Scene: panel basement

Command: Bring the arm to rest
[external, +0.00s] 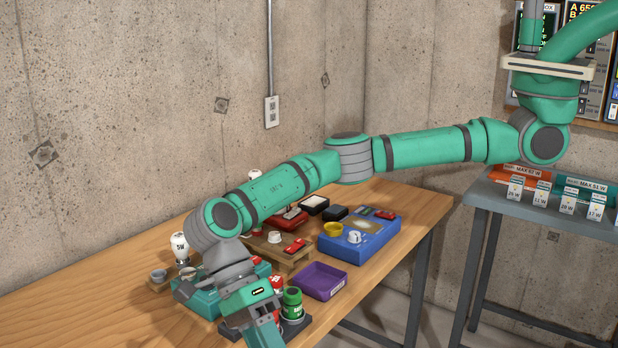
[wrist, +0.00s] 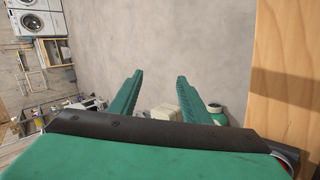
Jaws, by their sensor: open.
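My arm reaches from the upper right across the wooden table (external: 85,302). Its end, my gripper (external: 262,330), hangs low at the table's front edge, partly cut off by the bottom of the external view. In the wrist view my gripper (wrist: 157,92) shows two green fingers set apart, with nothing between them. The wrist view looks past the fingers to the floor (wrist: 230,50), with the table's wooden edge (wrist: 285,90) at the right.
Close to my gripper are a green can (external: 292,303) and a purple tray (external: 320,281). A blue box (external: 372,240), a small wooden stand (external: 290,262) and a white bulb (external: 180,248) stand farther back. A grey side table (external: 500,200) holds labelled bins. The table's left part is clear.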

